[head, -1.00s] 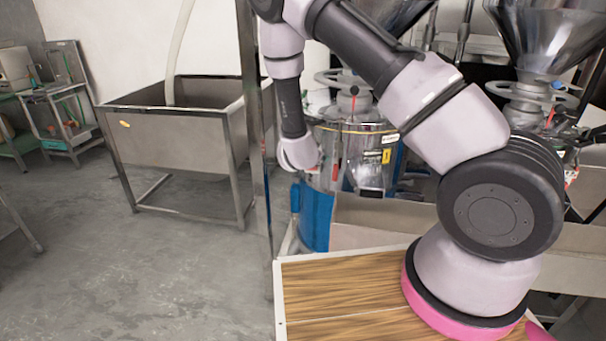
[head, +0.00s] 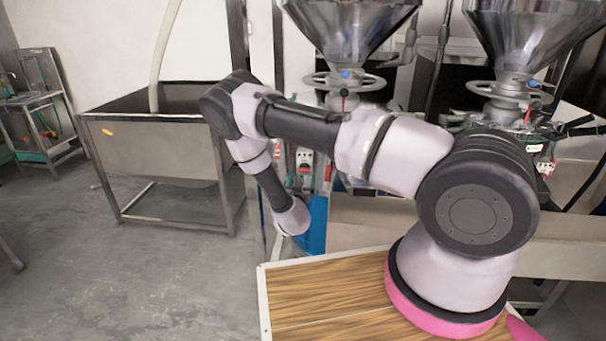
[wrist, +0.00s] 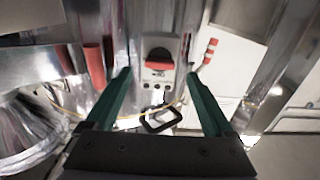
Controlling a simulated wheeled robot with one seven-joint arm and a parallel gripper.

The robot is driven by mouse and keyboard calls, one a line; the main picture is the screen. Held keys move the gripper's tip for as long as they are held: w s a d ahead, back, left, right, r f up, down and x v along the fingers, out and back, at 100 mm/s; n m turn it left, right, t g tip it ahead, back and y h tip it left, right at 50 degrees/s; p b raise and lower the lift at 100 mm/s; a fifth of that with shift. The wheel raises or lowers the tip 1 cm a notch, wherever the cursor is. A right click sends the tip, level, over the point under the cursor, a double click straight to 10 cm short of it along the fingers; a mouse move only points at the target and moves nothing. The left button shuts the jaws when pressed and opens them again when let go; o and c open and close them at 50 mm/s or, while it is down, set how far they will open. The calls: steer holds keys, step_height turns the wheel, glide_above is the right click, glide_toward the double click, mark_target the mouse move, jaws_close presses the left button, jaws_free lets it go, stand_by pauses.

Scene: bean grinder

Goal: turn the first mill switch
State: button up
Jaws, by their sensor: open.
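The switch, a red knob (wrist: 158,60) on a grey box, sits near the centre of the wrist view, between and beyond my fingertips. A switch box with a red knob (head: 304,158) also shows in the head view, beside my forearm. The nearer mill has a steel hopper (head: 345,30) and a handwheel below it; my arm hides much of its body. My gripper (wrist: 159,75) is open, its green fingers spread either side of the switch with nothing between them. I cannot tell whether a fingertip touches anything. The head view does not show the fingers clearly.
A second hopper (head: 535,35) stands to the right. A steel trough (head: 380,215) runs in front of the mills. A steel tub (head: 150,145) stands at left over open floor. Red parts (wrist: 94,65) lie near the left finger, and a black loop handle (wrist: 160,120) shows below the switch.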

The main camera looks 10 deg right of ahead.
mark_target(304, 171)
steer(key=shift+x, duration=2.35)
steer(key=shift+c, duration=0.3)
steer(key=c, duration=1.3)
